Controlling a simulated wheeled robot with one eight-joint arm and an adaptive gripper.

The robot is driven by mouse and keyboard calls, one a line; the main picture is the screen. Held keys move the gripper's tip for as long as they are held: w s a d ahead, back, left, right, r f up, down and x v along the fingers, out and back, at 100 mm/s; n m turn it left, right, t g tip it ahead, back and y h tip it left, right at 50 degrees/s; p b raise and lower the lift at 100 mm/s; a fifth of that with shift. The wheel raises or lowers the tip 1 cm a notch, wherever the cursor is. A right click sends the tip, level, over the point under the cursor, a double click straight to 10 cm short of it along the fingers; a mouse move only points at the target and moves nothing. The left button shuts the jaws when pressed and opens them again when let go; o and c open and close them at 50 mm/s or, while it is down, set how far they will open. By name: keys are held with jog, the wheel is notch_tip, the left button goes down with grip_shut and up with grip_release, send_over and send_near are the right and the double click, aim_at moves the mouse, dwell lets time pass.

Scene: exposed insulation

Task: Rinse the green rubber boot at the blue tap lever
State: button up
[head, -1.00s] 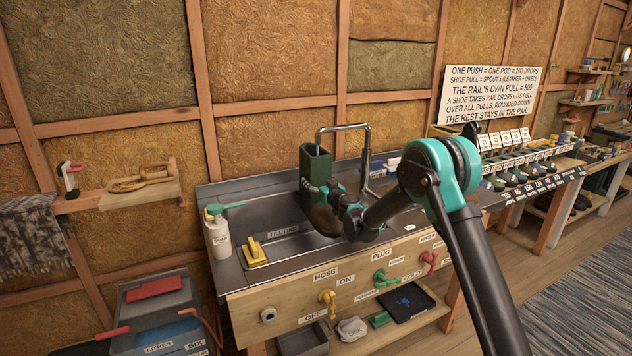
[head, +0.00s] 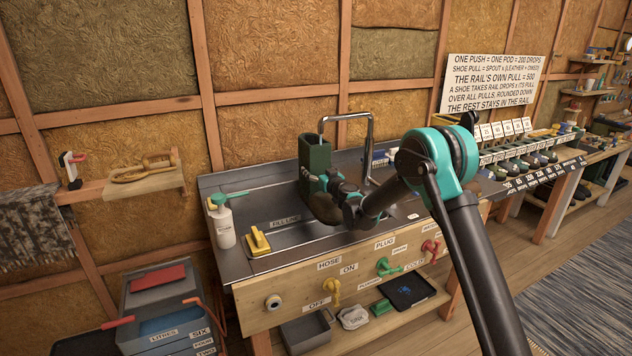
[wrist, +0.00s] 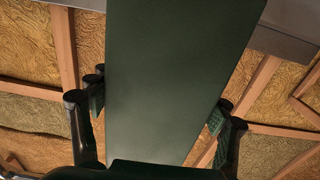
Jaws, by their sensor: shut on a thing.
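The green rubber boot (head: 316,154) is upright in my gripper (head: 327,181), in front of the metal spout (head: 370,130) at the back of the sink bench. In the wrist view the boot's dark green side (wrist: 175,85) fills the middle, with one finger of my gripper (wrist: 155,115) on each side of it. My wrist hides the boot's lower part. I cannot make out a blue tap lever. The front panel bears a yellow lever (head: 332,288) at the hose label, a green lever (head: 386,266) at the plug label and a red lever (head: 431,247).
A white spray bottle (head: 224,225) and a yellow-handled block (head: 258,242) stand on the left of the metal sink top (head: 240,262). A shelf below holds a black tray (head: 408,290). A labelled rail (head: 535,155) stretches right.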

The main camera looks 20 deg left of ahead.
jog(key=shift+w, duration=0.1)
jog(key=shift+w+d, duration=0.25)
jog(key=shift+d, duration=0.05)
jog(key=shift+s+a, duration=0.4)
dwell(0.4)
jog(key=shift+w+d, duration=0.1)
jog(key=shift+w+d, duration=0.3)
jog(key=shift+d, duration=0.1)
